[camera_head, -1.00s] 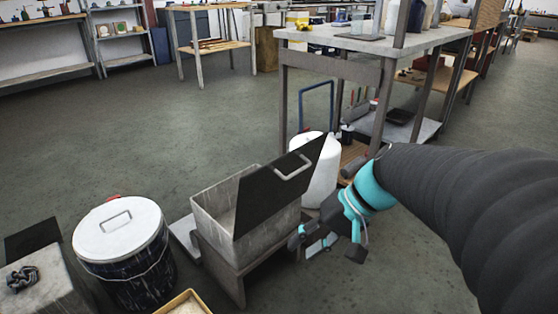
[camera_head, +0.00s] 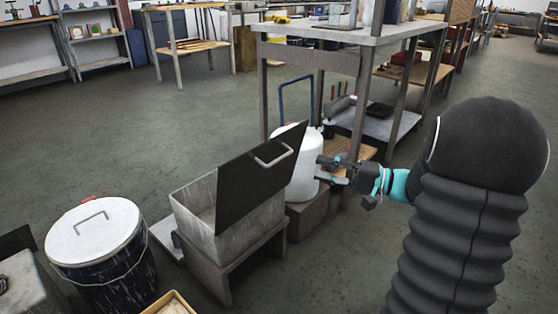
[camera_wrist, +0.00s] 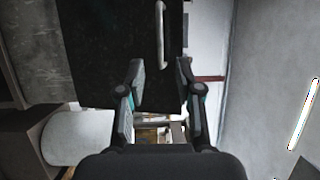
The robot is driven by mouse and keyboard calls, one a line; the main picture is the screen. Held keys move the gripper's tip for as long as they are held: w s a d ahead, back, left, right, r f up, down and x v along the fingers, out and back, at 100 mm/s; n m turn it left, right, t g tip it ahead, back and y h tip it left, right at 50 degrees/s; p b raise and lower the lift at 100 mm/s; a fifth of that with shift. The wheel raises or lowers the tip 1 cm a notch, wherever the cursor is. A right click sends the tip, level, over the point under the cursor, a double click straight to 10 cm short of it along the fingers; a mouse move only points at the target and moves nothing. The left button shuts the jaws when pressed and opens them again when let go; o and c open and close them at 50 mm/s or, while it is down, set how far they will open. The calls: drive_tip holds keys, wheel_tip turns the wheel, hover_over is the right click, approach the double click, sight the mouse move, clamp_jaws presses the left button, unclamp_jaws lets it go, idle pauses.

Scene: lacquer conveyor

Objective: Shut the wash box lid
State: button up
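The wash box (camera_head: 200,222) is a worn grey box on a low stand. Its black lid (camera_head: 243,185) is open, standing up at a steep tilt, with a pale bar handle (camera_head: 275,153) near its upper right edge. My gripper (camera_head: 323,169) is to the right of the lid, apart from it, with its fingers pointing left. In the wrist view my gripper (camera_wrist: 161,82) is open and empty. The lid (camera_wrist: 105,50) and its handle (camera_wrist: 161,35) show beyond the fingertips. Part of the box wall (camera_wrist: 32,55) shows at left.
A white rounded container (camera_head: 303,180) stands behind the lid, close to my gripper. A lidded drum (camera_head: 98,232) stands left of the box, and a small tray (camera_head: 172,304) lies in front. A workbench (camera_head: 345,37) rises behind. Open floor (camera_head: 150,130) lies at the back left.

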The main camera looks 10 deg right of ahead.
sight(279, 159)
drive_tip(key=x, duration=1.2)
drive_tip(key=shift+s, duration=0.1)
clamp_jaws()
